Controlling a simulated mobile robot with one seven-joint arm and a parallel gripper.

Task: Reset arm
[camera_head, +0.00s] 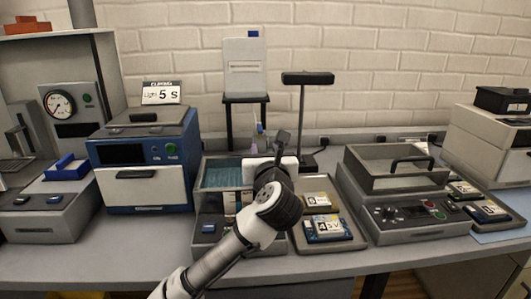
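My white and grey arm reaches up from the bottom middle of the head view. My gripper (277,150) is at its far end, over a glass-sided box (222,176) with a teal inside. My wrist hides much of the gripper and part of the box. I cannot make out the gap between the fingers or anything held in them.
A blue and white machine (150,165) stands left of my arm, with a gauge unit (72,105) farther left. A tray with labelled blocks (328,228) and a lidded grey machine (405,190) stand to the right. A black-topped stand (308,79) rises behind my gripper.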

